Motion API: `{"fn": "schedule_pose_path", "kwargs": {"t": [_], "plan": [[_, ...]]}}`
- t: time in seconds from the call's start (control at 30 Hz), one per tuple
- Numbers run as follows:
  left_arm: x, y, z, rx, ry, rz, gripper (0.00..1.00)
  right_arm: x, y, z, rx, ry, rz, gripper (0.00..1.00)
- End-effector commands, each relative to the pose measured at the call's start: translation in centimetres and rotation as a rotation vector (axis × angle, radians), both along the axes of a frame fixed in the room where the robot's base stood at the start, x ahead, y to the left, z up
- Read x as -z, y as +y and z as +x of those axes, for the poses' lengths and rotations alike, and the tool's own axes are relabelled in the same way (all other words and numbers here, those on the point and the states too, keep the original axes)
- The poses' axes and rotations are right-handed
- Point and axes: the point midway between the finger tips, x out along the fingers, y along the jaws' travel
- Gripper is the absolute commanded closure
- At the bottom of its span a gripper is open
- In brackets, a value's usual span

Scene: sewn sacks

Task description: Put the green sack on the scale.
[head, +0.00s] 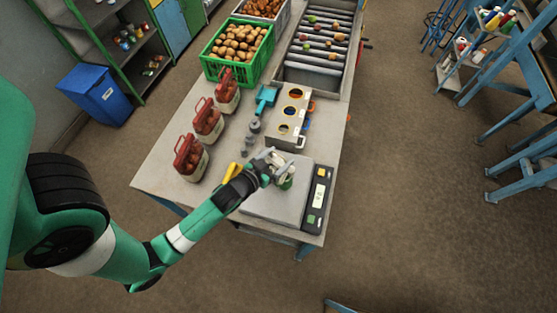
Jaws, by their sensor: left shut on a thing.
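My left gripper (277,168) is shut on the green sack (287,183), a small green and pale thing mostly hidden by the fingers. The sack is over the far part of the scale's grey plate (270,210); I cannot tell whether it touches the plate. The scale's dark panel (318,197) with a pale display is along the plate's right side, at the near end of the table. My right gripper is not in view.
Red and cream sacks (208,124) with handles stand along the table's left side. A yellow-handled thing (232,172) is left of the scale. Grey weights (254,126), a teal scoop (265,99) and a holed rack (290,118) are beyond. A green crate (211,69) stands at the back.

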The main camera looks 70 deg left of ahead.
Motion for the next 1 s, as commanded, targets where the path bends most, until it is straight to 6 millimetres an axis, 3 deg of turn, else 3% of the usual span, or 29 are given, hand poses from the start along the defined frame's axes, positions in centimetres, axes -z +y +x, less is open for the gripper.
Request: {"fn": "schedule_pose_path", "kwargs": {"t": [0.33, 0.73, 0.77, 0.87, 1.0], "plan": [[4.0, 0.4, 0.1, -0.003, -0.003, 0.002, 1.00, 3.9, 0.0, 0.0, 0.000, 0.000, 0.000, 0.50], [4.1, 0.5, 0.0, -0.004, -0.003, 0.003, 1.00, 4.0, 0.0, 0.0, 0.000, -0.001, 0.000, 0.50], [4.3, 0.4, 0.0, -0.005, 0.001, 0.001, 0.17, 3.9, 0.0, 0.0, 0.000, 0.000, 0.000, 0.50], [4.2, 0.4, 0.0, -0.005, 0.001, 0.001, 0.00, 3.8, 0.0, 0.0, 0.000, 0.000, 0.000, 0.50], [4.2, 0.4, 0.0, -0.005, 0.001, 0.001, 0.00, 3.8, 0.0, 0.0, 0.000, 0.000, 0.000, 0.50]]}}
